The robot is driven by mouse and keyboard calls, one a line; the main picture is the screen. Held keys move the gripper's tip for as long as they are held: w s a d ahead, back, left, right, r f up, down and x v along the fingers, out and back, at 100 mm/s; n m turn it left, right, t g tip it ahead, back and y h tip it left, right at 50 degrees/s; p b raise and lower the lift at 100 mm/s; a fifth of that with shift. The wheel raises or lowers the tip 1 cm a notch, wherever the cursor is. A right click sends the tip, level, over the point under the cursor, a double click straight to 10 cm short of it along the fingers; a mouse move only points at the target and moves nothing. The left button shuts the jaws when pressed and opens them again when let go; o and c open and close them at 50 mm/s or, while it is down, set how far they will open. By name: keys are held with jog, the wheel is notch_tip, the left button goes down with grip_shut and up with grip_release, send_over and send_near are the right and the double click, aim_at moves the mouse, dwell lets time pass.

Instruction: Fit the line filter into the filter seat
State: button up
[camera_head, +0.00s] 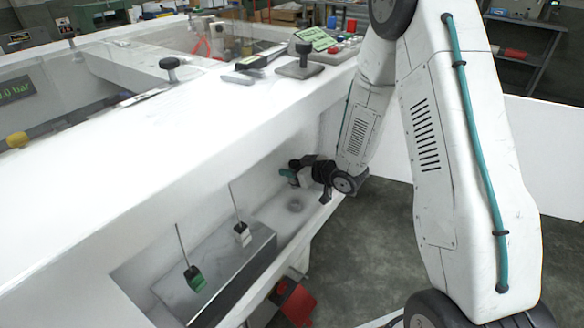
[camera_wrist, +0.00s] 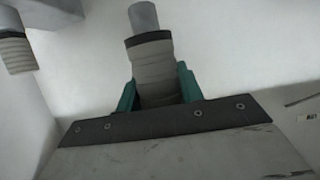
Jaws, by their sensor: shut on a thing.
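My gripper (camera_head: 289,174), with teal fingers, is inside the recess of the white machine, near its right end. In the wrist view my gripper (camera_wrist: 158,85) is shut on a grey-beige ribbed cylinder, which looks like the line filter (camera_wrist: 152,65). It has a dark collar, and a narrower grey stub (camera_wrist: 143,17) shows beyond the collar. I cannot tell whether that stub is part of the filter or of something behind it. A similar ribbed piece with a dark band (camera_wrist: 16,52) is at the upper left, apart from my fingers. I cannot clearly identify the filter seat.
A metal block (camera_head: 215,262) fills the recess's left part, with a green piece (camera_head: 194,279) and a white piece (camera_head: 242,235) on thin rods. A dark round patch (camera_head: 296,204) lies on the recess floor below my gripper. A grey block (camera_wrist: 45,12) is at the wrist view's upper left.

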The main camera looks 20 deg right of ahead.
aim_at(293, 187)
jog(key=shift+f, duration=2.9)
jog(key=shift+f, duration=0.85)
jog(key=shift+r, duration=0.6)
jog(key=shift+f, duration=0.8)
dwell(0.4)
jog(key=o, duration=1.1)
jog(key=shift+c, duration=0.2)
jog(key=shift+s+d+r, duration=0.1)
jog(key=v, duration=0.7)
jog(key=shift+s, duration=0.25)
jog(key=shift+d+r, duration=0.15)
